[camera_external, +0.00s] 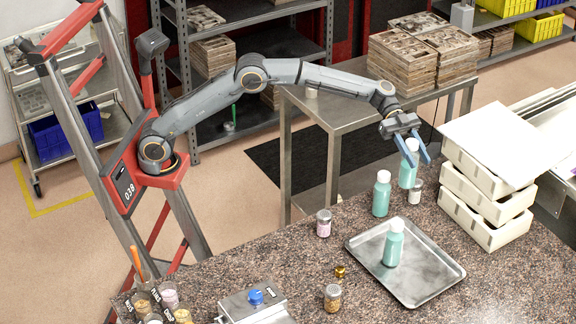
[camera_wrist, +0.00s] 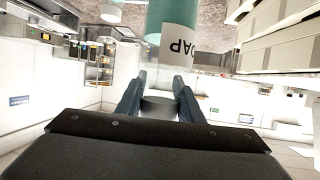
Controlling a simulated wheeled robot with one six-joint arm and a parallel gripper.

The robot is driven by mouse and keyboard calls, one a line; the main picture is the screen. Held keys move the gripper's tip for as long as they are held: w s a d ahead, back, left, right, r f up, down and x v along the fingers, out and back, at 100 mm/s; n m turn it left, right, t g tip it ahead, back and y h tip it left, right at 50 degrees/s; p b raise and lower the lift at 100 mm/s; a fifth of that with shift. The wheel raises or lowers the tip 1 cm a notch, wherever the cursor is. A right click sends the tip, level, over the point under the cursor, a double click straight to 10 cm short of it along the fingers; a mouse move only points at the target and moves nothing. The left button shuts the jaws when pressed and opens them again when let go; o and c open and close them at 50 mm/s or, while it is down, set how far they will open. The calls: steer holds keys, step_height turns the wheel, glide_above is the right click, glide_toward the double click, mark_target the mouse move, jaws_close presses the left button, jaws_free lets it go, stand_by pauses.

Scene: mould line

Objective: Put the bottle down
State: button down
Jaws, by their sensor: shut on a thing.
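My gripper (camera_external: 413,160) points down at the far edge of the counter, its blue fingers shut around the upper part of a teal bottle (camera_external: 408,176) with a white cap. The bottle is upright; I cannot tell whether its base touches the counter. In the wrist view the fingers (camera_wrist: 160,82) reach toward a teal bottle (camera_wrist: 158,22) with a white label and dark letters, upside down in that picture. A second teal bottle (camera_external: 381,198) stands just left of the held one. A third (camera_external: 393,247) stands on the metal tray (camera_external: 432,272).
White stacked crates (camera_external: 478,215) stand close to the right of the gripper. A small jar (camera_external: 416,192) stands beside the held bottle. Other jars (camera_external: 323,224) (camera_external: 332,299) stand on the speckled counter (camera_external: 270,255). The counter left of the tray has some free room.

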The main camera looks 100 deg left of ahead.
steer(key=w+d+f+n+t+y+b, duration=0.1)
steer(key=w+d+f+b, duration=0.3)
steer(key=d, duration=0.5)
steer(key=w+d+f+n+t+b, duration=0.1)
steer(key=w+d+f+b, duration=0.1)
steer(key=w+d, duration=0.55)
step_height(320, 180, down, 10)
steer(key=p, duration=0.1)
steer(key=shift+s+d+r+y+p, duration=0.2)
steer(key=shift+s+d+y+p, duration=0.05)
steer(key=shift+d+y+p, duration=0.1)
steer(key=shift+f, duration=0.1)
steer(key=c, duration=1.2)
jaws_free()
steer(key=shift+b+v, duration=0.45)
steer(key=shift+v, duration=3.35)
